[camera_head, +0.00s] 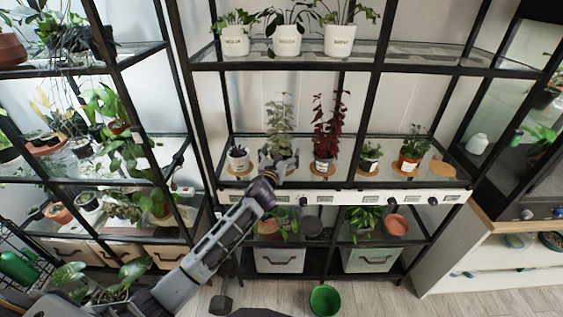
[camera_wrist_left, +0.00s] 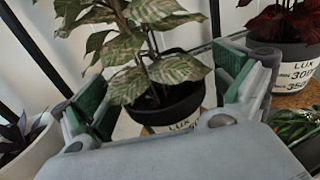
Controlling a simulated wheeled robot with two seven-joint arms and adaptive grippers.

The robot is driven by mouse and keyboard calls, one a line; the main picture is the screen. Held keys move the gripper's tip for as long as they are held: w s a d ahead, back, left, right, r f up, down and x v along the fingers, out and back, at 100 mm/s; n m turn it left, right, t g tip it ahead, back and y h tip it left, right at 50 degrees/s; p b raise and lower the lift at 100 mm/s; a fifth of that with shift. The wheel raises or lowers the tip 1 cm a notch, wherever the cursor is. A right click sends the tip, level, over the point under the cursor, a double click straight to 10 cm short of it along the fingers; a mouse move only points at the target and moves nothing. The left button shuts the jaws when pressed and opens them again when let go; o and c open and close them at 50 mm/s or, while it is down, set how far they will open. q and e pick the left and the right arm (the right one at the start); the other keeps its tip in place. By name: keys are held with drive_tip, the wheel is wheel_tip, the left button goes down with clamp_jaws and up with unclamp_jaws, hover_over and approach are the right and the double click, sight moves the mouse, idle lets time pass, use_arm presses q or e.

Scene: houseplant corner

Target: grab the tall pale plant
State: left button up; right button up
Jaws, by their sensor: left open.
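The tall pale plant (camera_head: 279,115) has mottled grey-green leaves and stands on the middle shelf of the centre rack. In the left wrist view its leaves (camera_wrist_left: 150,70) rise from a dark pot (camera_wrist_left: 168,108) with a white label. My left gripper (camera_head: 279,163) is open in front of this plant and hides its pot in the head view. In the wrist view the green-padded fingers of the gripper (camera_wrist_left: 168,92) are spread to either side of the pot, which looks ungripped. Whether a finger touches it, I cannot tell. My right gripper is out of view.
A dark-leaved plant in a white pot (camera_head: 239,159) stands close on the left. A red-leaved plant (camera_head: 327,122) stands close on the right. Two smaller plants and an empty cork coaster (camera_head: 442,168) are farther right. The shelf above holds labelled white pots (camera_head: 286,41).

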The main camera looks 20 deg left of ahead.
use_arm(q)
drive_tip(key=shift+w, duration=0.15)
idle(0.3)
drive_tip(key=c, duration=1.2)
drive_tip(key=shift+r, duration=0.15)
